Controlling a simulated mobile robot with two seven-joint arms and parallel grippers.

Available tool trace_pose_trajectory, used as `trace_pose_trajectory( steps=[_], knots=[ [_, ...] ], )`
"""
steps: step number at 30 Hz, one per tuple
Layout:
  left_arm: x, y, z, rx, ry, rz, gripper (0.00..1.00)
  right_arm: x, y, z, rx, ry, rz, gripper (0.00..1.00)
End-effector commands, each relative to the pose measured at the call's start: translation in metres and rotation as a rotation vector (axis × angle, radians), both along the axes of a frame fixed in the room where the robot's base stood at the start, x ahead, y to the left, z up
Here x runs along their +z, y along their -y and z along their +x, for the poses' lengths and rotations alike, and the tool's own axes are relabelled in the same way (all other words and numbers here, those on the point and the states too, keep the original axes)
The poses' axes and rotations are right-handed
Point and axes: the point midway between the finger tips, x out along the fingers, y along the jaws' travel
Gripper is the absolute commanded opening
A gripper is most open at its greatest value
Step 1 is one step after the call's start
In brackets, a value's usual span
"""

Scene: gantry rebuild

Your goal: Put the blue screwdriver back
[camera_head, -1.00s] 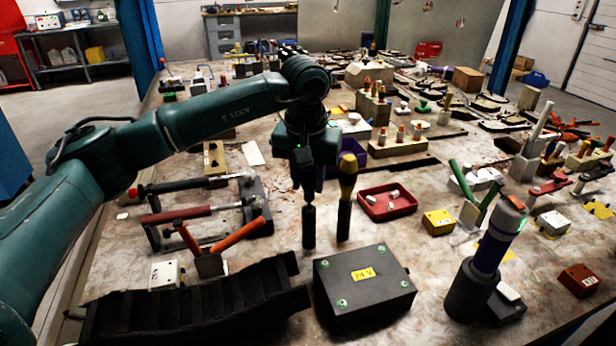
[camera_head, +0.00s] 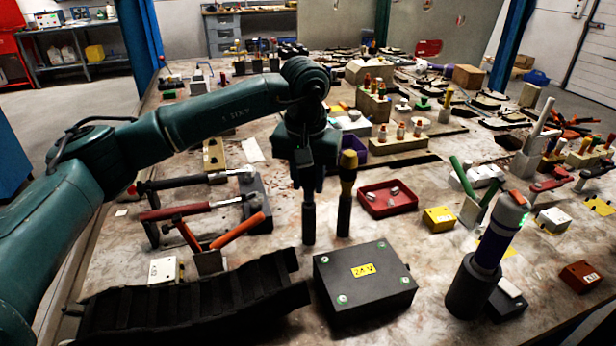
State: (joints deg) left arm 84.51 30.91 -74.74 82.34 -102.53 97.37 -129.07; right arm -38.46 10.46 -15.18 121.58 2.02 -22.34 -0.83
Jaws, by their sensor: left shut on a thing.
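My left gripper (camera_head: 308,187) points straight down near the middle of the table. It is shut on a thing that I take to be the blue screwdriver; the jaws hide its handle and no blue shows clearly. Directly under the jaws stands a dark upright sleeve (camera_head: 308,224). I cannot tell how deep the held thing sits in it. Just to the right, a yellow-handled screwdriver (camera_head: 348,168) stands upright in a similar dark sleeve (camera_head: 344,216). My right gripper is not in view.
A black 24V box (camera_head: 364,290) and a black ribbed tray (camera_head: 190,305) lie in front. Hammers on a rack (camera_head: 258,200) and orange-handled pliers (camera_head: 238,232) are at left. A red tray (camera_head: 388,211) is at right, and a tall grey-and-purple cylinder (camera_head: 492,248) stands front right.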

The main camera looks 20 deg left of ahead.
Motion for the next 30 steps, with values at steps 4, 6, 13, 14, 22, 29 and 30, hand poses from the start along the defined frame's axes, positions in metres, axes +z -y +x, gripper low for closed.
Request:
trace_pose_trajectory(
  steps=[4, 6, 13, 14, 22, 29, 30],
  knots=[
    [-0.0027, -0.0001, 0.0000, 0.000, 0.000, 0.000, 0.00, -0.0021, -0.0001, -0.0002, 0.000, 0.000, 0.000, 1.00],
    [-0.0038, 0.0000, 0.0000, 0.000, 0.000, 0.000, 0.00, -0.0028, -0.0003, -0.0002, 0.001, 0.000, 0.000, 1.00],
    [-0.0073, -0.0002, 0.0000, 0.000, 0.000, 0.000, 0.00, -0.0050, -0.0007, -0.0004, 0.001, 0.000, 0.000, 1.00],
    [-0.0077, -0.0002, 0.0000, 0.000, 0.000, 0.000, 0.00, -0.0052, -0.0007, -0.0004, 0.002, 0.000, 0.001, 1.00],
    [-0.0084, -0.0001, 0.0001, 0.000, 0.001, 0.000, 0.00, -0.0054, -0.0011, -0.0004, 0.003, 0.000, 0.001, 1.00],
    [-0.0083, -0.0001, 0.0001, 0.000, 0.001, 0.000, 0.45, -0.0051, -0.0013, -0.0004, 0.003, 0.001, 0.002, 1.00],
    [-0.0083, -0.0001, 0.0001, 0.000, 0.001, 0.000, 0.48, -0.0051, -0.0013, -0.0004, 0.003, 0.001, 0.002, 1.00]
  ],
)
